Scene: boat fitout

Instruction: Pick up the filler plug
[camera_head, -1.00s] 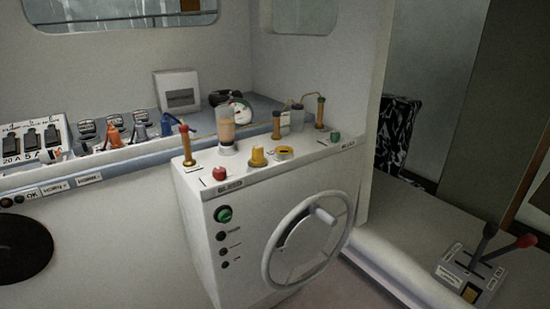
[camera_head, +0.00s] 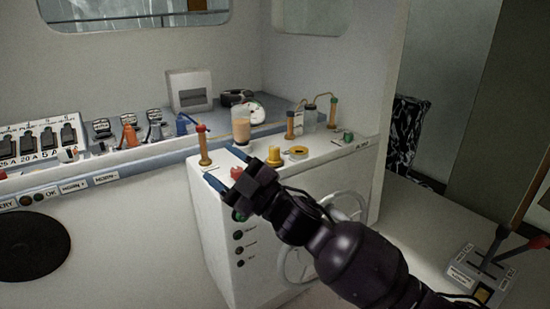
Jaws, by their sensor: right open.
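The yellow plug (camera_head: 273,156), which looks like the filler plug, stands upright on top of the white console (camera_head: 330,152). A yellow ring (camera_head: 297,152) with a dark centre lies just to its right. My right gripper (camera_head: 228,167) reaches in from the lower right, over the front left of the console. My left gripper is out of view.
A clear cup with tan liquid (camera_head: 241,129) stands behind the plug. A red-topped post (camera_head: 204,147), a red knob (camera_head: 236,173) and more posts with pipes (camera_head: 332,113) crowd the console top. A handwheel (camera_head: 345,207) is on its front, partly behind my arm.

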